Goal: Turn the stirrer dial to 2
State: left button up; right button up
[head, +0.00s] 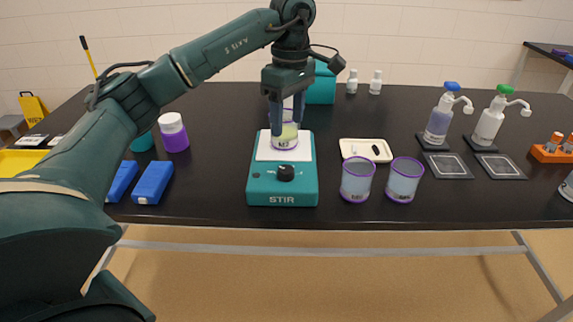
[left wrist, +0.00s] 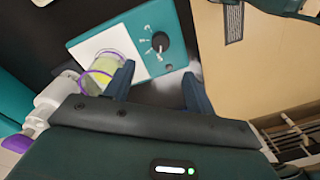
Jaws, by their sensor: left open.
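The stirrer (head: 256,188) is a teal box marked STIR, with a white top plate (head: 262,151) and a black dial (head: 286,173) on its sloped front. In the left wrist view the dial (left wrist: 160,41) has white marks around one side; I cannot read its setting. A beaker (head: 285,142) with a purple rim and yellowish contents stands on the plate. My left gripper (head: 287,121) is open and points down over the beaker in the head view. In the left wrist view the left gripper (left wrist: 158,82) has its fingers apart, with the dial beyond and between them, untouched. My right gripper is not in view.
Two purple-rimmed beakers (head: 357,180) (head: 404,180) and a white tray (head: 365,150) stand right of the stirrer. Pump bottles (head: 440,122) (head: 489,124) are farther right. Blue boxes (head: 153,182) and a purple-white jar (head: 173,133) are left. The table front before the stirrer is clear.

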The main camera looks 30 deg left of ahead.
aim_at(286, 169)
pick_arm(q)
jog(key=f, duration=1.1)
jog(key=shift+s+f+p, duration=0.3)
jog(key=shift+s+f, duration=0.05)
jog(key=shift+f, duration=0.05)
jog(key=c, duration=1)
jog(key=shift+o, duration=0.2)
